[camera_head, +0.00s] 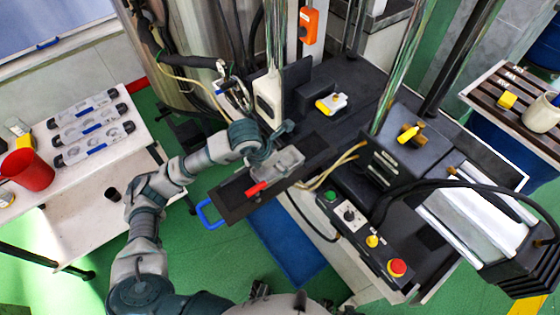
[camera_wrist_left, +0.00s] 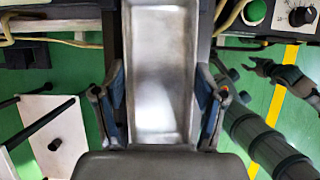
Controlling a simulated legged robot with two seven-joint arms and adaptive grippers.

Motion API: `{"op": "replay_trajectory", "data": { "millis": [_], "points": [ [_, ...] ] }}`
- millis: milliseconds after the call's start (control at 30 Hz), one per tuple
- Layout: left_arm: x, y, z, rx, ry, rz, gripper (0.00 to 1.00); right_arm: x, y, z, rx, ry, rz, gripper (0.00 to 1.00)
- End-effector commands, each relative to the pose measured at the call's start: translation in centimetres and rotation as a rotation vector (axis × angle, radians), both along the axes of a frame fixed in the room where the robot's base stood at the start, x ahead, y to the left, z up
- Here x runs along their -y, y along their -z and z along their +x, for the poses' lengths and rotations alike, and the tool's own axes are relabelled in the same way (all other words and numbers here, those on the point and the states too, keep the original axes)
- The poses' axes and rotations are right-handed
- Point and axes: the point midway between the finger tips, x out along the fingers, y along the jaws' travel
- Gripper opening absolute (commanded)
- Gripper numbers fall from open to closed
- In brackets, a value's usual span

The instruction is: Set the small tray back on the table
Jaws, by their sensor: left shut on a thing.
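The small tray is a shallow metal tray; in the head view the small tray (camera_head: 289,160) is over the dark plate at the front of the machine. In the wrist view its bare inside (camera_wrist_left: 160,65) fills the middle. My left gripper (camera_head: 268,152) is shut on the tray, with one finger on each long side in the wrist view (camera_wrist_left: 162,105). Whether the tray touches the plate below is unclear. The white table (camera_head: 95,162) stands at the left. My right gripper (camera_wrist_left: 255,72) shows small at the right of the wrist view; its opening is unclear.
Several clear-and-grey cases (camera_head: 100,125) lie on the table, beside a red mug (camera_head: 28,170). A dark plate (camera_head: 238,203) with a blue handle (camera_head: 208,214) sticks out from the machine. A control box with a red button (camera_head: 397,267) is to the right. Green floor lies between table and machine.

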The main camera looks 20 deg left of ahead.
Motion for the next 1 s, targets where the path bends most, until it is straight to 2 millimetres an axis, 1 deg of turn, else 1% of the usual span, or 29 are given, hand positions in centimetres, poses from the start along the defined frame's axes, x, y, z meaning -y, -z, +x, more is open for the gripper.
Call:
{"op": "replay_trajectory", "data": {
  "millis": [33, 167, 567, 733, 900, 933, 967, 1000],
  "points": [
    [-0.1, 0.3, -0.3, -0.009, 0.008, 0.001, 0.18, 0.0, 0.0, 0.0, 0.000, 0.000, 0.001, 0.41],
    [-0.2, 0.3, -0.3, -0.010, 0.004, 0.003, 0.18, 0.0, 0.0, 0.1, 0.000, 0.000, 0.001, 0.41],
    [1.1, 0.5, 0.2, -0.010, 0.001, 0.014, 0.18, -0.1, 0.4, -0.1, -0.002, 0.000, 0.003, 0.41],
    [0.8, 0.7, 0.2, -0.011, 0.002, 0.010, 0.18, 0.4, 0.5, -0.1, -0.002, -0.001, -0.004, 0.41],
    [0.6, 0.7, 0.1, -0.014, 0.003, 0.008, 0.18, 0.3, 0.5, -0.1, -0.002, -0.001, -0.004, 0.41],
    [0.6, 0.7, 0.1, -0.014, 0.003, 0.008, 0.75, 0.3, 0.5, -0.1, -0.003, -0.001, -0.003, 0.41],
    [0.6, 0.7, 0.1, -0.013, 0.002, 0.009, 0.83, 0.2, 0.5, -0.1, -0.003, 0.000, -0.002, 0.41],
    [0.7, 0.7, 0.1, -0.012, 0.001, 0.009, 0.93, 0.1, 0.5, -0.1, -0.003, 0.000, -0.001, 0.41]
  ]
}}
